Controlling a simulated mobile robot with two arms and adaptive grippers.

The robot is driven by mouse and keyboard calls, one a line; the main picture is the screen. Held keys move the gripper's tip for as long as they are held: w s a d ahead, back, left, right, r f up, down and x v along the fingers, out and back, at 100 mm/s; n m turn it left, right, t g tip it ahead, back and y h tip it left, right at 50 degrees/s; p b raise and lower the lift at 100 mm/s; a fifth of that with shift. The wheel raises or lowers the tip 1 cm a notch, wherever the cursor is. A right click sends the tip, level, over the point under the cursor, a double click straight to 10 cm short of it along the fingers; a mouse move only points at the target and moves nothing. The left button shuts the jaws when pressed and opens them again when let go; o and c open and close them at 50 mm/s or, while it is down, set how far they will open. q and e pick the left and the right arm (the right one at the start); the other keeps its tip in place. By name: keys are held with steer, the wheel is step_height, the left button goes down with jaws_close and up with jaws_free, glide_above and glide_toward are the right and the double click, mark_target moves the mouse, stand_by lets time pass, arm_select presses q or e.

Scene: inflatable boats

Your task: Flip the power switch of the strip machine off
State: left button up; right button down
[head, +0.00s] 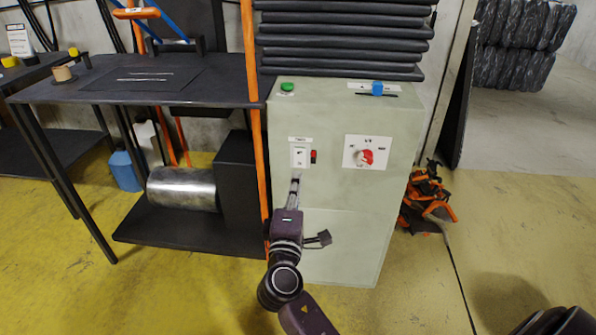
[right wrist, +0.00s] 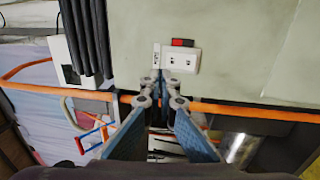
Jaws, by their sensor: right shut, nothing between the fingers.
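The strip machine is a pale green cabinet (head: 330,220) in the middle of the head view. My left gripper is out of view.
A red rotary knob (head: 366,157) sits right of the switch. An orange upright (head: 254,120) and a dark table (head: 150,88) stand at left. Orange straps (head: 428,200) lie at right.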

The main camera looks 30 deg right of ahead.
steer(key=shift+s+a+r, duration=0.1)
steer(key=shift+s+a, duration=0.35)
steer(key=shift+s, duration=0.15)
steer(key=shift+s+a+r, duration=0.1)
steer(key=shift+s+a, duration=0.3)
steer(key=shift+s, duration=0.2)
steer(key=shift+f, duration=0.1)
